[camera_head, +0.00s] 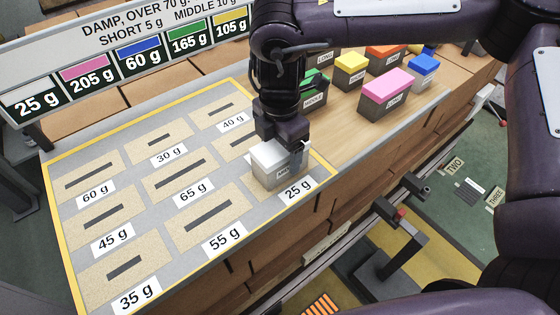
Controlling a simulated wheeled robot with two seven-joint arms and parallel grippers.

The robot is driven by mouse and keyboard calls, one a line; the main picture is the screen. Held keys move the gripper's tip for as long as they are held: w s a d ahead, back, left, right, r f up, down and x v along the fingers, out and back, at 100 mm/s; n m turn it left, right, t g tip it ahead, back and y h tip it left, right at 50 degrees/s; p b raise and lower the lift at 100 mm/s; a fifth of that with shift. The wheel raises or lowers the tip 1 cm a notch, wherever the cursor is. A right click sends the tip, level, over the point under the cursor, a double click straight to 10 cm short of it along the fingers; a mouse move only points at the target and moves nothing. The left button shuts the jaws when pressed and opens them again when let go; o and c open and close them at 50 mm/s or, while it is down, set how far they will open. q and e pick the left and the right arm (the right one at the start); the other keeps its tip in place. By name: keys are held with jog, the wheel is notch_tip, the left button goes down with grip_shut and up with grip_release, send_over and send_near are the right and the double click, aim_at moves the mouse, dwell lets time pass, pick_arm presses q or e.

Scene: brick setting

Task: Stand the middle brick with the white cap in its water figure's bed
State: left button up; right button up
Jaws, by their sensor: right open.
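The brick with the white cap (268,154) stands upright on the bed next to the "25 g" label (298,190), at the right edge of the bed board (82,238). Its grey side carries a label that starts with "M"; the rest is hidden. My right gripper (284,138) points down over this brick, open, with its fingers at the cap. I cannot tell whether they touch it. The bed's slot is hidden under the brick. The other beds, labelled 30 g to 65 g, show empty dark slots. My left gripper is not in view.
A sign (130,62) behind the board lists cap colours with gram figures. Bricks with pink (387,86), yellow (351,63), green, orange and blue (424,65) caps stand on the wooden top at the right. My right arm crosses the upper right.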

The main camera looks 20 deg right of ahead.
notch_tip(320, 180, up, 8)
jog(key=shift+b, duration=0.5)
